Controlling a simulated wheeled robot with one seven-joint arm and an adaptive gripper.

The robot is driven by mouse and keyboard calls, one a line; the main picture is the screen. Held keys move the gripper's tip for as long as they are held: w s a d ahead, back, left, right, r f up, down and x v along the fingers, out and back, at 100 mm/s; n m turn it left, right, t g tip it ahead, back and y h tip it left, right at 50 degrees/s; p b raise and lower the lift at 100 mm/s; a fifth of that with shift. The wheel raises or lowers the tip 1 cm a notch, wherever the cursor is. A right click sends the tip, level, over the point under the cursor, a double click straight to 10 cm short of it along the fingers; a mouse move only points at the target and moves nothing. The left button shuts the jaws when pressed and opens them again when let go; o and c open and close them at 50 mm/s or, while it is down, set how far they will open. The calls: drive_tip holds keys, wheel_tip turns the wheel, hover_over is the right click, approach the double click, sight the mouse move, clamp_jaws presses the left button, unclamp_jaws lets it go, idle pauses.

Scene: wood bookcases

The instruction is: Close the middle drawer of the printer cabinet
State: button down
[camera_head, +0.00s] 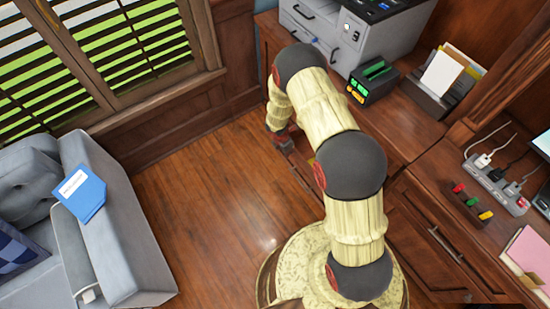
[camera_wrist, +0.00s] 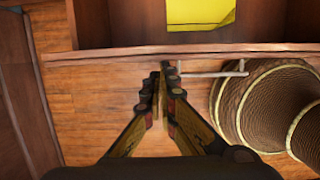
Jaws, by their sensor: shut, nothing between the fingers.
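An open wooden drawer of the printer cabinet shows in the wrist view, with its front edge (camera_wrist: 110,54) running across the upper part. A yellow item (camera_wrist: 200,12) lies inside it. A bar handle (camera_wrist: 212,73) sticks out from the drawer front. My gripper (camera_wrist: 163,70) is shut and empty, its fingertips at the drawer front just left of the handle; I cannot tell whether they touch. In the head view my gripper (camera_head: 284,142) is low beside the cabinet (camera_head: 268,38), and my arm hides most of the drawer.
A printer (camera_head: 370,35), a black device (camera_head: 372,82) and a paper holder (camera_head: 440,85) stand on the cabinet top. A grey sofa (camera_head: 110,215) with a blue book (camera_head: 80,193) is at left. The wood floor (camera_head: 200,190) between is clear.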

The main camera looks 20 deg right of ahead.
drive_tip(key=w+d+p, duration=0.2)
drive_tip(key=d, duration=0.6)
drive_tip(key=w+d+p, duration=0.2)
drive_tip(key=w+d, duration=0.1)
drive_tip(key=d, duration=0.5)
drive_tip(key=shift+w+d+p, duration=0.15)
drive_tip(key=shift+d+p, duration=0.1)
drive_tip(key=shift+p, duration=0.15)
